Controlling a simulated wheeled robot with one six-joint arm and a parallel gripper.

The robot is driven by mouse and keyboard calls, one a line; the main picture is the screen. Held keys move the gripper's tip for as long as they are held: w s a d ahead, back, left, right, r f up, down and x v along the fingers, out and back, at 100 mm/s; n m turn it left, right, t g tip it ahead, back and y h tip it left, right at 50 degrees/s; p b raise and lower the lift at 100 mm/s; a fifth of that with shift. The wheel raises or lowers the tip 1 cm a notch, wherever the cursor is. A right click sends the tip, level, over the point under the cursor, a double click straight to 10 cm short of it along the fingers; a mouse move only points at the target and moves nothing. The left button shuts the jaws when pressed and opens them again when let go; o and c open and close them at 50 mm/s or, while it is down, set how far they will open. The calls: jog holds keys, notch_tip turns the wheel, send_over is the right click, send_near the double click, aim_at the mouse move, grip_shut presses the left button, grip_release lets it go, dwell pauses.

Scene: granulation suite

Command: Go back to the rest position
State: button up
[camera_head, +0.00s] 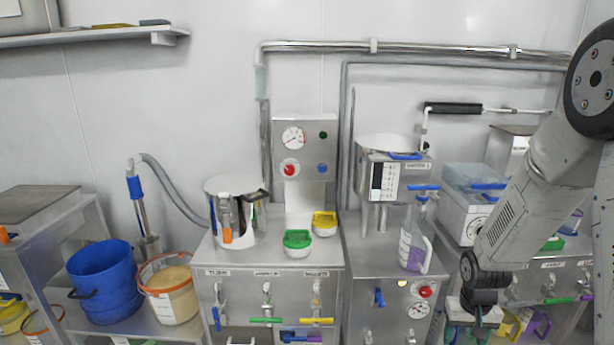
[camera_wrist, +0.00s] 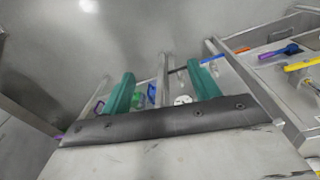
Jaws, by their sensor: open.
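My gripper (camera_wrist: 160,70) shows in the wrist view with its two green fingers apart and nothing between them. In the head view my arm comes down from the upper right, and its dark wrist joint is in front of the right-hand bench. No object is seen held.
A blue bucket (camera_head: 104,282) and a tan-filled tub (camera_head: 170,290) stand left. A wall shelf (camera_head: 85,37) is upper left.

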jog(key=s+a+r, duration=0.3)
jog(key=s+r, duration=0.5)
jog(key=r, duration=0.1)
jog(key=s+a+r+n, duration=0.1)
jog(key=s+a+r, duration=0.3)
jog(key=s+r, duration=0.4)
jog(key=s+a+r+n+t, duration=0.1)
jog(key=s+a+r, duration=0.2)
jog(key=s+r, duration=0.5)
jog(key=shift+a+r+y, duration=0.3)
jog(key=shift+a+r, duration=0.1)
jog(key=shift+r, duration=1.75)
jog(key=shift+s, duration=0.1)
